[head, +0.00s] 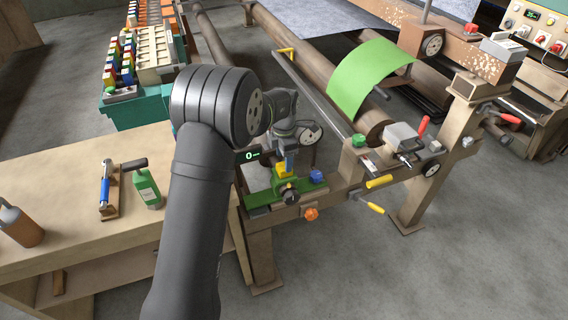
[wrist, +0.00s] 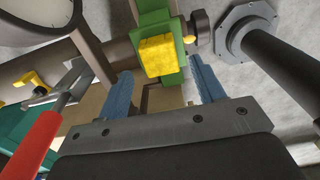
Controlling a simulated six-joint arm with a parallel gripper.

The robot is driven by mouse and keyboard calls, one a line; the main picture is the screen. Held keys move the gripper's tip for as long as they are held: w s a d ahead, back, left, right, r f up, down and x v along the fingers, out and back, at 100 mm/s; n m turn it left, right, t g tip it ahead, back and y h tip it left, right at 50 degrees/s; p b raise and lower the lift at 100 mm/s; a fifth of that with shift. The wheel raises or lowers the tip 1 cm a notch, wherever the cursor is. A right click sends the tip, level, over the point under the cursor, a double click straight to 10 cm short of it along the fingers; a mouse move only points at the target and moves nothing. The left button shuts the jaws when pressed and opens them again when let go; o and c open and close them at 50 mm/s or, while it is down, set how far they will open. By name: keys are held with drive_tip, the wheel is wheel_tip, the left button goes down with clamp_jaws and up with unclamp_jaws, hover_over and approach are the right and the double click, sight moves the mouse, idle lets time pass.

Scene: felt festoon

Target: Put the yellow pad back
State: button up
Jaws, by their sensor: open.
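The yellow pad (wrist: 157,56) is a small block on a green bar (wrist: 172,88) in the wrist view. In the head view the yellow pad (head: 281,171) shows small on the green fixture (head: 312,193) at the front of the roller frame. My gripper (wrist: 160,70) is open, with one blue finger at each side of the pad in the picture. A gap shows between each finger and the pad. In the head view my gripper (head: 290,160) points down just over the pad and partly covers it. I cannot tell how far the fingertips reach down beside it.
A blue knob (head: 316,176) stands right of the pad, with an orange knob (head: 311,214) below. A red-handled tool (wrist: 42,140) and a round dial (wrist: 35,15) are close at left in the wrist view.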

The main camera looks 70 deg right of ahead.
wheel_tip(320, 180, up, 10)
drive_tip(key=shift+f, duration=0.2)
wheel_tip(320, 180, down, 13)
drive_tip(key=shift+f, duration=0.15)
drive_tip(key=shift+r, duration=0.55)
idle(0.4)
